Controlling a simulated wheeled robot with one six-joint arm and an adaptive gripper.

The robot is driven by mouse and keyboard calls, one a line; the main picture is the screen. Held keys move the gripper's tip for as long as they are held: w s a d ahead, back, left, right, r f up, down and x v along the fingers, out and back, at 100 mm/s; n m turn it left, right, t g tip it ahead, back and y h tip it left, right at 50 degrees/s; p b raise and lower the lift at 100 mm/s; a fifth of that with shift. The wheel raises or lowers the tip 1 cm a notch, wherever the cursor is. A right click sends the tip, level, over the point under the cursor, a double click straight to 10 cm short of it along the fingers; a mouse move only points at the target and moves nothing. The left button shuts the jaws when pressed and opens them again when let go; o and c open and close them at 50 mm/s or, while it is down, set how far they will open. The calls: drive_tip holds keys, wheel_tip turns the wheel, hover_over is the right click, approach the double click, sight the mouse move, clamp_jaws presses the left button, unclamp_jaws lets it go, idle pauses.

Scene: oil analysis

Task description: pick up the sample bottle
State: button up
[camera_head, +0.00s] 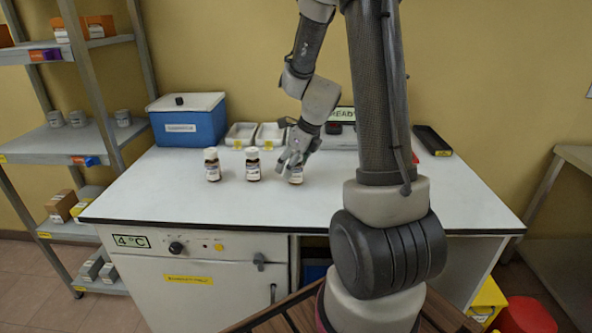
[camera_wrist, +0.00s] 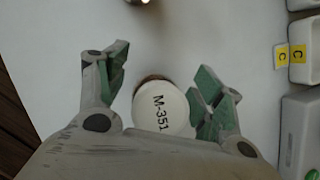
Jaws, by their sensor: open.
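Three small brown sample bottles with white caps and pale labels stand upright in a row on the white bench top: a left bottle (camera_head: 212,165), a middle bottle (camera_head: 252,164) and a right bottle (camera_head: 296,174). My gripper (camera_head: 290,160) is at the right bottle and partly hides it. In the wrist view a white cap marked M-351 (camera_wrist: 160,108) lies between the two open green-padded fingers of my gripper (camera_wrist: 160,95). Gaps show between the cap and both fingers. Part of another bottle shows at the top edge of the wrist view.
Behind the bottles are white trays (camera_head: 241,133), a blue box with a white lid (camera_head: 187,122) and a device with a READY sign (camera_head: 343,114). A black tray (camera_head: 432,141) lies at the right. The front left of the bench (camera_head: 150,195) is clear.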

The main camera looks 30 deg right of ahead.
drive_tip(key=c, duration=1.1)
drive_tip(key=shift+c, duration=0.4)
drive_tip(key=shift+r, duration=0.1)
